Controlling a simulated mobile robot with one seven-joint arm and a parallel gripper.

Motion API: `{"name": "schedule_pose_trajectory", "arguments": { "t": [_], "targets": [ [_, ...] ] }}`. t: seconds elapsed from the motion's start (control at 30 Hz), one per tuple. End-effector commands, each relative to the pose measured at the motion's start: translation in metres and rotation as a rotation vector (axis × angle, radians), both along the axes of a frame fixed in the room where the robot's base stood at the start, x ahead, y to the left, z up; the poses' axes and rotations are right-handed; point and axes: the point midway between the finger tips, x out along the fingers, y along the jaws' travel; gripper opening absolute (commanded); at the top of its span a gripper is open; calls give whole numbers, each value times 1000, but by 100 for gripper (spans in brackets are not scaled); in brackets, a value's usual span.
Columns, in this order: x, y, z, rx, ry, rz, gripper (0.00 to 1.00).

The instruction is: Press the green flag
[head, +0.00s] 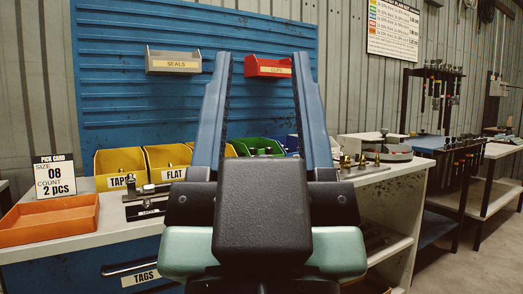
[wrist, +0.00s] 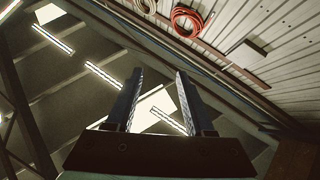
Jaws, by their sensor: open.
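I cannot make out a green flag in either view. My gripper (head: 263,62) stands large in the middle of the head view, its two blue fingers pointing up and spread apart, with nothing between them. Its body hides part of the workbench. In the wrist view my gripper (wrist: 160,74) is also open and empty, with the ceiling and its lights beyond it. A green bin (head: 266,143) shows between the fingers, at the back of the bench.
The workbench (head: 97,228) carries yellow bins (head: 111,166), an orange tray (head: 50,220), a pick card (head: 54,177) and a grey-and-red device (head: 385,150) at right. Seals (head: 172,66) and red (head: 268,71) bins hang on the blue panel (head: 115,60). A tool rack (head: 433,85) stands farther right.

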Motion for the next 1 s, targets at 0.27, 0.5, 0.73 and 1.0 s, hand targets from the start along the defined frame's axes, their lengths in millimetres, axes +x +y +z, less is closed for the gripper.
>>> {"name": "schedule_pose_trajectory", "arguments": {
  "t": [0.27,0.5,0.73,1.0],
  "targets": [
    [0,0,3,0,0,0,28],
    [0,0,42,0,0,0,0],
    [0,0,116,-1,-1,1,0],
    [0,0,206,0,-1,1,0]
  ]
}}
